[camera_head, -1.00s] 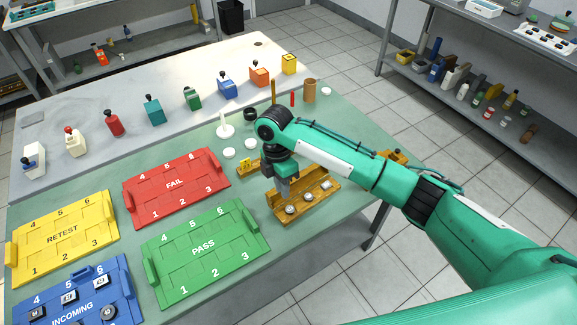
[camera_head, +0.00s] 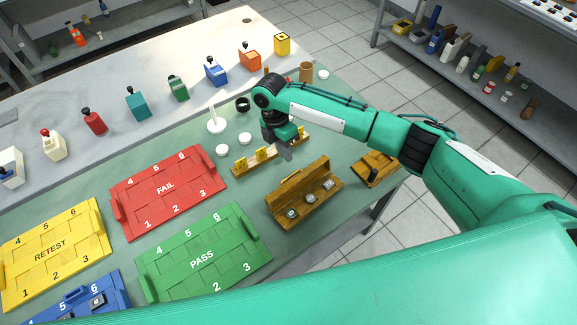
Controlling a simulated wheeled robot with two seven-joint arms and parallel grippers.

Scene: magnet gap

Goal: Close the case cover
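The wooden case (camera_head: 310,203) stands on the green table mat, right of the green PASS tray. My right gripper (camera_head: 286,153) is beyond the case's far side, above the mat and close to a wooden strip with yellow tags (camera_head: 262,154). It looks apart from the cover. Its fingers point down and nothing shows between them, but their spacing is too small to tell. My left gripper is out of view.
The red FAIL tray (camera_head: 168,191), green PASS tray (camera_head: 203,258), yellow RETEST tray (camera_head: 53,254) and blue tray (camera_head: 84,304) lie left of the case. A smaller wooden block (camera_head: 376,170) is to its right. Several coloured bottles line the back.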

